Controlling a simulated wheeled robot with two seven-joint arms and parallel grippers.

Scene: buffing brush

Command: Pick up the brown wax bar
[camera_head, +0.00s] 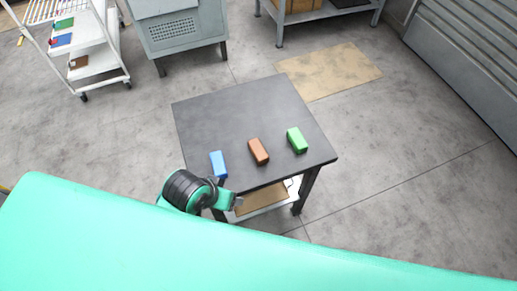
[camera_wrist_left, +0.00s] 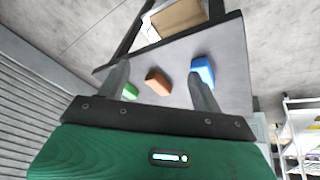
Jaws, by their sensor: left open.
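The brown wax bar (camera_head: 258,151) lies on the dark grey table (camera_head: 205,118), between a blue bar (camera_head: 218,164) on its left and a green bar (camera_head: 297,140) on its right. My left gripper (camera_head: 236,202) is at the table's near edge, apart from the bars; its fingers are hard to make out there. In the left wrist view the gripper (camera_wrist_left: 159,72) is open and empty. The brown bar (camera_wrist_left: 157,82) appears between its fingers, farther off. The green bar (camera_wrist_left: 130,91) is partly hidden by one finger, and the blue bar (camera_wrist_left: 203,69) is beside the other. My right gripper is not seen.
A white shelf cart (camera_head: 102,58) stands at the upper left, beside a grey cabinet (camera_head: 176,32). A cardboard sheet (camera_head: 335,71) lies on the floor behind the table. The far part of the tabletop is clear.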

